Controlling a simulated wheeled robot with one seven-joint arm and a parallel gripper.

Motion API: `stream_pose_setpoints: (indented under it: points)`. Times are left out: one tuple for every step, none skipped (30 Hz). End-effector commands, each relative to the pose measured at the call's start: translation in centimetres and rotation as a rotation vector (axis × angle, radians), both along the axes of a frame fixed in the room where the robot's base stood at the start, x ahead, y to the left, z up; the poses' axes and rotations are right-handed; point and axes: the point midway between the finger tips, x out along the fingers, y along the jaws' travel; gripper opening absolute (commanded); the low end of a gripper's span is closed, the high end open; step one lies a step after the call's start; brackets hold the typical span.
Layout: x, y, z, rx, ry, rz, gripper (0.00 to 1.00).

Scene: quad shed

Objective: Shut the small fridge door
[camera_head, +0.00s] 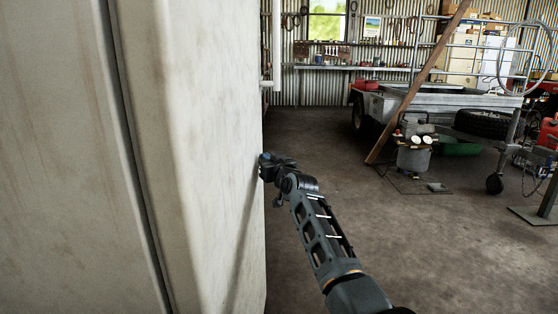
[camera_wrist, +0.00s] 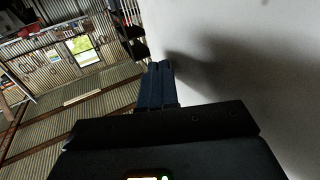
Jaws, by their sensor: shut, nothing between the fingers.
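A pale, stained fridge-like body (camera_head: 50,160) fills the left of the head view. A dark, narrow vertical seam divides it from a rounded pale panel (camera_head: 200,140) on its right, which may be the door. I cannot tell how far the door stands open. My gripper (camera_head: 265,163) is at the right edge of this panel, touching or very close to it. In the wrist view its blue fingers (camera_wrist: 157,84) are shut together with nothing between them. A pale smooth surface (camera_wrist: 250,60) lies close on their right, with the gripper's shadow on it.
Concrete floor (camera_head: 310,140) is open to the right of the panel. A trailer (camera_head: 440,100), a leaning wooden plank (camera_head: 418,85) and a grey machine with gauges (camera_head: 414,155) stand further back right. A workbench (camera_head: 345,68) runs along the back wall.

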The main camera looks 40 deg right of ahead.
Motion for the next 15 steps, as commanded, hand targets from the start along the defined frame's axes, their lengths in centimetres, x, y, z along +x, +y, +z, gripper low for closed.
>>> stream_pose_setpoints:
  points:
    - [0.6,0.6,0.2,0.001,0.0,0.001,0.0]
    - [0.9,0.8,0.1,0.0,0.001,0.0,0.0]
    - [1.2,1.1,0.1,0.0,0.001,-0.001,0.0]
    - [1.4,1.3,0.1,0.001,0.0,-0.001,0.0]
    - [1.6,1.4,0.1,0.0,0.0,-0.002,0.0]
    - [1.8,1.6,0.0,0.0,0.0,-0.003,0.0]
    - [1.9,1.7,0.0,0.0,0.0,-0.004,0.0]
    - [2.0,1.7,0.0,0.0,0.0,-0.004,0.0]
    - [2.1,1.8,0.0,0.0,0.0,-0.004,0.0]
    - [2.1,1.9,0.0,0.0,0.0,-0.004,0.0]
    - [2.2,2.0,0.0,0.0,0.0,-0.004,0.0]
    - [2.2,2.0,0.0,0.0,-0.001,-0.004,0.0]
    - [2.3,2.0,0.1,0.0,-0.001,-0.003,0.0]
    - [2.3,2.1,0.1,0.0,-0.001,-0.003,0.0]
    - [2.3,2.1,0.1,0.0,-0.001,-0.002,0.0]
